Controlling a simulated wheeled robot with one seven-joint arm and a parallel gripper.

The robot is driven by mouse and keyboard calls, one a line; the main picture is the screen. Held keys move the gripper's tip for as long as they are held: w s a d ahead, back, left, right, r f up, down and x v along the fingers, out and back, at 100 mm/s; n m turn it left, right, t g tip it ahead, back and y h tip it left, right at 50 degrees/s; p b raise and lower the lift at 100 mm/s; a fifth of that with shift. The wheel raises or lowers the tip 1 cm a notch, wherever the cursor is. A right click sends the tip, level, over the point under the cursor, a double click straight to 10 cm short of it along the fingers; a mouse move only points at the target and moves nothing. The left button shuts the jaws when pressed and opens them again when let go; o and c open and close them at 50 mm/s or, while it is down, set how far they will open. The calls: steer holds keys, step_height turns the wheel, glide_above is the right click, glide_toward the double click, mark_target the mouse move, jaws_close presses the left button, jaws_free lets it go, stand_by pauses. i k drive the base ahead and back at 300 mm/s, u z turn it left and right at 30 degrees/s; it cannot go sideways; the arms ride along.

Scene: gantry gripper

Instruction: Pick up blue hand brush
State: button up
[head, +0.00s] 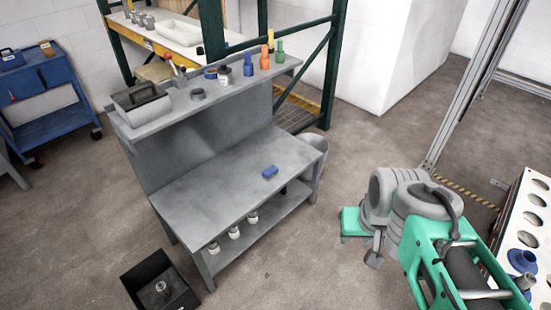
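A small blue block-like object (270,171), which looks like the blue hand brush, lies on the grey workbench (205,190), toward the right end of its lower top. It lies flat with clear bench surface around it. It is too small to make out any bristles.
The bench's upper shelf (160,120) holds a grey toolbox (140,103), a blue bottle (248,65), an orange bottle (265,58) and a green bottle (280,52). A black bin (133,284) stands on the floor at front left. Green-framed equipment (420,262) fills the lower right.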

mark_target(271, 171)
steer(key=u, duration=0.05)
steer(key=i, duration=1.95)
steer(key=u, duration=3.1)
